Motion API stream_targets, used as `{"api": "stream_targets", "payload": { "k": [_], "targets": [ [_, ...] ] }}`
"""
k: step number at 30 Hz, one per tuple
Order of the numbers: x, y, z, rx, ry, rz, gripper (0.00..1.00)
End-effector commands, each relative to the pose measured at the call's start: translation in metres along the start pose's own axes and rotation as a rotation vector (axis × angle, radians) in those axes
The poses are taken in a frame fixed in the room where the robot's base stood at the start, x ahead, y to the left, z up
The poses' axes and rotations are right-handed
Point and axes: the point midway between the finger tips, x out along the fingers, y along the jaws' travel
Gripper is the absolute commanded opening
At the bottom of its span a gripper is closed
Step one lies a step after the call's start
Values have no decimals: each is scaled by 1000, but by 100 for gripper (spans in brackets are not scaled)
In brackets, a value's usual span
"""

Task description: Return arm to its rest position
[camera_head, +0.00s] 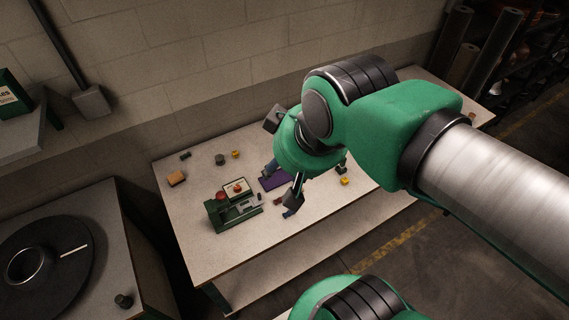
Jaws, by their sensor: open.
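My green and silver arm reaches in from the right over the white worktable (215,258). My gripper (280,190) hangs above the middle of the table with its dark fingers spread apart. I see nothing between the fingers. A purple mat (276,181) lies below and partly behind the gripper. My arm hides part of the table's right half.
Small items lie on the table: an orange-brown block (177,178), a grey cylinder (220,160) and a yellow block (345,181). A second table with a black disc (75,255) stands at the left. A brick wall backs the table. Dark rolls (490,48) stand at the far right.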

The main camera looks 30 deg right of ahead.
Motion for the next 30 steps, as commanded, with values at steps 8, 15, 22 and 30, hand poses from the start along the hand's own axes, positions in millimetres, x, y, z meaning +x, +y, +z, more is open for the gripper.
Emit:
{"api": "stream_targets", "payload": {
  "k": [8,15,22,30],
  "targets": [
    [6,0,3,0,0,0,44],
    [31,0,16,0,0,0,44],
    [68,0,36,0,0,0,44],
    [99,0,53,0,0,0,44]
  ]
}}
